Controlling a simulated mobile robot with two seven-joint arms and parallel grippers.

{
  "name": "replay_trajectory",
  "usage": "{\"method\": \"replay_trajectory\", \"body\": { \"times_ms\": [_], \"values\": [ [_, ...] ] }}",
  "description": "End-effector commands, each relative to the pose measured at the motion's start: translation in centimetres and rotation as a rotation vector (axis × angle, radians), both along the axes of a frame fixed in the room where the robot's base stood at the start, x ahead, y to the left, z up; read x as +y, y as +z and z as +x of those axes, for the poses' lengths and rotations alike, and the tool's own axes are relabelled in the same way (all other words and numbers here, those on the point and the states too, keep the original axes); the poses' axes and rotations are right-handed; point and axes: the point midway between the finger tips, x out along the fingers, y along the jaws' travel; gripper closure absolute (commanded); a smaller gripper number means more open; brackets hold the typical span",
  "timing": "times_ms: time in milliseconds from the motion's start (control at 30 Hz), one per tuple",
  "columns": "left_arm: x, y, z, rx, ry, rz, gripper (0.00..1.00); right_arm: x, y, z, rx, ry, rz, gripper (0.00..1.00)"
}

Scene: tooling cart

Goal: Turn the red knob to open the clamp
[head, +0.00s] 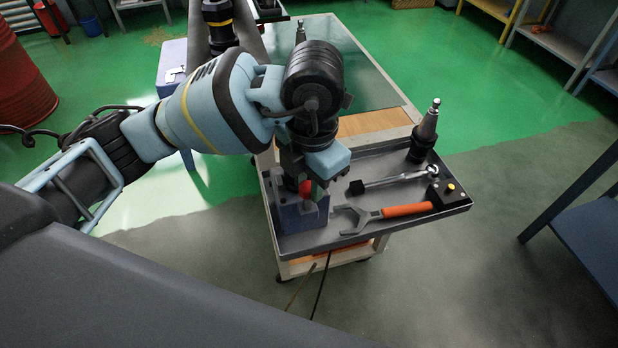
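The red knob (305,188) shows as a small red patch on the blue-grey clamp block (297,216), at the left front of the cart tray. My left gripper (304,179) points down right over the knob, with its dark fingers at the knob's level. The gripper and wrist hide most of the knob and the top of the clamp. I cannot tell whether the fingers touch or grip the knob, or whether the clamp holds anything. My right gripper is not in view.
On the grey tray (440,205), right of the clamp, lie an orange-handled wrench (405,210), a metal tool (393,179) and a dark box with a yellow button (449,194). A tool holder (425,132) stands at the back right corner. Green floor lies beyond.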

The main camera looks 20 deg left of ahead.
Motion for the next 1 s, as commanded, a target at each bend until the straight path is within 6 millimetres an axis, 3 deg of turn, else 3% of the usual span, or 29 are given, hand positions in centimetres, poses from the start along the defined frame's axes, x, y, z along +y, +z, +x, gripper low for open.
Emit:
{"method": "replay_trajectory", "body": {
  "times_ms": [33, 133, 567, 1000],
  "values": [
    [0.0, 0.0, 0.0, -0.001, 0.0, 0.001, 0.83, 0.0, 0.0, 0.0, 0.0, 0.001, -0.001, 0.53],
    [0.0, 0.0, 0.0, -0.001, 0.001, 0.001, 0.96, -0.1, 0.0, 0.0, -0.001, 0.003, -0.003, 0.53],
    [0.1, 0.0, 0.0, -0.001, -0.094, 0.002, 0.96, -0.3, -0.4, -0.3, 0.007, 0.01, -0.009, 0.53],
    [0.0, -0.2, -0.1, 0.001, -0.469, 0.001, 0.96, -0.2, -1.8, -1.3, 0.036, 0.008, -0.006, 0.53]
  ]
}}
